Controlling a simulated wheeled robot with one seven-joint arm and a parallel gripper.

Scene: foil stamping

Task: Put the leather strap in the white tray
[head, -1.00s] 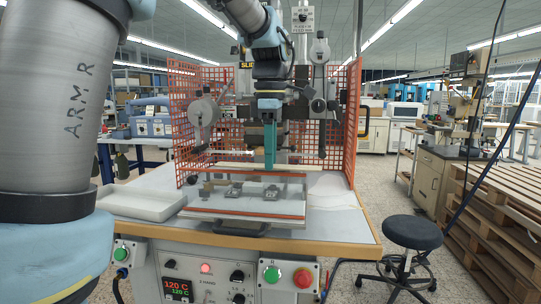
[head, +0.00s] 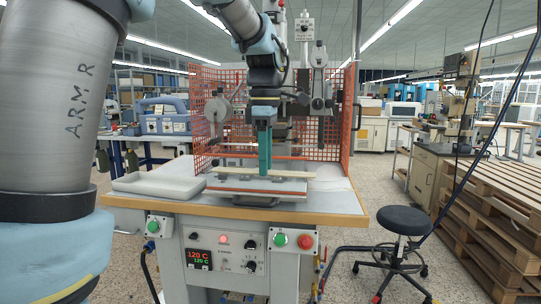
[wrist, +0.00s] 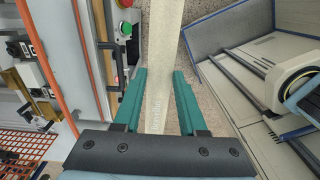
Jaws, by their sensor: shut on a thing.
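The leather strap is a long pale beige strip (head: 290,173). It runs left to right in the head view, above the front of the press bed. My gripper (head: 265,170) points down with its teal fingers shut on the strap near its middle. In the wrist view the strap (wrist: 163,40) passes between the fingers (wrist: 159,75) and bears small embossed lettering near the gripper. The white tray (head: 150,189) is shallow and stands on the table's left side, left of my gripper. Its visible floor is bare. I cannot make out the tray in the wrist view.
The stamping press has an orange mesh guard (head: 346,110) behind and beside it, and a handwheel (head: 214,108) at left. Green and red buttons (head: 305,242) sit on the table's front. A black stool (head: 402,220) and stacked pallets stand right. The table's right side is largely clear.

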